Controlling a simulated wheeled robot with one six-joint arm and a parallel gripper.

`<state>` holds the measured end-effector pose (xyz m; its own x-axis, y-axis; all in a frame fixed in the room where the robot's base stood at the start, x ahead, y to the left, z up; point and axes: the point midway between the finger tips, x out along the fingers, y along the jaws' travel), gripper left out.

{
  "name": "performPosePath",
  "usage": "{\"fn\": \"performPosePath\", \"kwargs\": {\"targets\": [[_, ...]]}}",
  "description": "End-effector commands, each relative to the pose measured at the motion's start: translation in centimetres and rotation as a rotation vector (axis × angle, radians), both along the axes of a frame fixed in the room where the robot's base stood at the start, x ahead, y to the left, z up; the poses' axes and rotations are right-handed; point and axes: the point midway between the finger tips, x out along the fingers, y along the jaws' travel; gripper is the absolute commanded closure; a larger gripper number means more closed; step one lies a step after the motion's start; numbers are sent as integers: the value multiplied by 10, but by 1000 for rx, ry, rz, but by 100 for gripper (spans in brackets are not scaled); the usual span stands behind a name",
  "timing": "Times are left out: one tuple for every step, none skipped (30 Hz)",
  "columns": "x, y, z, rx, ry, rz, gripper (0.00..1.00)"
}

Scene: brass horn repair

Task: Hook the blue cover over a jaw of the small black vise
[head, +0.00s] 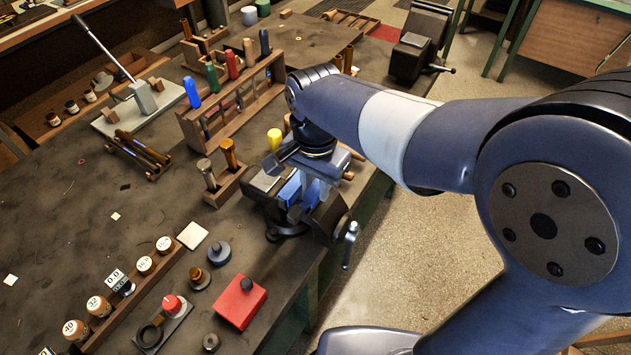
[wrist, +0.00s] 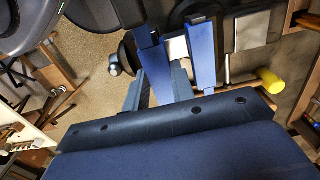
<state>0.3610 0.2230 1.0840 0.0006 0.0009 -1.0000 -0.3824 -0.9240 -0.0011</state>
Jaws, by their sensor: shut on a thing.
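The small black vise (head: 328,216) stands at the bench's right edge, its silver handle hanging out over the floor. My gripper (head: 309,197) points down over its jaws and is shut on a blue cover (wrist: 154,66), which lies between my grey-blue fingers (wrist: 158,82) in the wrist view. A second blue strip (wrist: 204,57) lies to its right, along the vise jaw beside the silver plate (wrist: 254,30). It also shows as bright blue in the head view (head: 290,190). My fingers hide part of the jaws. I cannot tell whether the held cover touches its jaw.
A yellow-handled tool (head: 274,138) lies close behind the vise. A wooden tool rack (head: 222,115) and a small wooden holder (head: 226,186) stand to the left. A red block (head: 238,303) is nearer. A larger vise (head: 416,50) stands at the far corner. Floor lies right of the bench.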

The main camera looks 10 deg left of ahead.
Motion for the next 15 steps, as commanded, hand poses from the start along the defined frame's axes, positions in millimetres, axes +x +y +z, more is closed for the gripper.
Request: {"fn": "performPosePath", "kwargs": {"targets": [[0, 0, -4, 0, 0, 0, 99], [0, 0, -5, 0, 0, 0, 99], [0, 0, -7, 0, 0, 0, 99], [0, 0, -8, 0, 0, 0, 99], [0, 0, -9, 0, 0, 0, 99], [0, 0, -11, 0, 0, 0, 99], [0, 0, -12, 0, 0, 0, 99], [0, 0, -13, 0, 0, 0, 99], [0, 0, -14, 0, 0, 0, 99], [0, 0, -16, 0, 0, 0, 99], [0, 0, -17, 0, 0, 0, 99], [0, 0, -18, 0, 0, 0, 99], [0, 0, -20, 0, 0, 0, 99], [0, 0, -21, 0, 0, 0, 99], [0, 0, -22, 0, 0, 0, 99]]}}
